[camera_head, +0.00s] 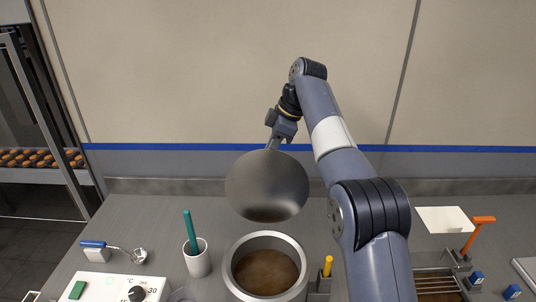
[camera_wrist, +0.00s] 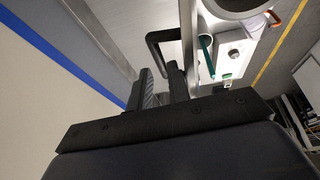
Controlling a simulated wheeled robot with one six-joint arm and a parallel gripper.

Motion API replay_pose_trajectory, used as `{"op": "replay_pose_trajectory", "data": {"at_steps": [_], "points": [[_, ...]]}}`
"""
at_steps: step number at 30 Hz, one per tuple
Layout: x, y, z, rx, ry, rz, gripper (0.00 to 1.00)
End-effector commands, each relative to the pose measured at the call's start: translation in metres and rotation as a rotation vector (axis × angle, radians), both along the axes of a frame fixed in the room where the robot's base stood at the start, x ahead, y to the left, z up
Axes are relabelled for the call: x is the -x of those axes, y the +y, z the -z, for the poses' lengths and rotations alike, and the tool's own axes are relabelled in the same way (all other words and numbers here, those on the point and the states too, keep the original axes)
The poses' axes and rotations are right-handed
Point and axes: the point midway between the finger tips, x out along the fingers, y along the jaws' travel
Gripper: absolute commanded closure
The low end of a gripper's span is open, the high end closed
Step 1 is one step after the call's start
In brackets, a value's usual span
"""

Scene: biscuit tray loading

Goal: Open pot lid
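The pot (camera_head: 236,284) stands open on the counter in the head view, with brown contents (camera_head: 265,272) showing inside. The round grey metal lid (camera_head: 267,186) is off the pot, held up steeply tilted above and behind it. My gripper (camera_head: 272,137) is at the lid's upper side; its fingertips are mostly hidden there. In the wrist view the fingers of my gripper (camera_wrist: 163,88) close around a black loop handle (camera_wrist: 152,42), which appears to be the lid's. Part of a round metal rim, likely the pot (camera_wrist: 228,13), shows at the top of that view.
A white cup (camera_head: 196,262) with a green-handled tool (camera_head: 190,230) stands left of the pot. A yellow-handled tool (camera_head: 327,266) is just right of the pot. The wall (camera_head: 220,70) rises behind.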

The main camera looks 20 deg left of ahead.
Motion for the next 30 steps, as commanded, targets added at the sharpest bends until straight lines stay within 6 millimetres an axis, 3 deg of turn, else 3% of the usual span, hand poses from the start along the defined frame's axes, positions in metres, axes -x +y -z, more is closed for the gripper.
{"op": "replay_pose_trajectory", "data": {"at_steps": [5,12,18,24,30], "points": [[-0.002,-0.009,-0.019,0.000,-0.003,0.002,0.82],[-0.010,-0.073,-0.015,0.001,0.000,0.006,0.82],[-0.014,-0.109,-0.016,0.001,0.000,0.004,0.82],[-0.016,-0.125,-0.017,0.001,0.000,0.002,0.82],[-0.016,-0.127,-0.017,0.001,0.001,0.001,0.82]]}}
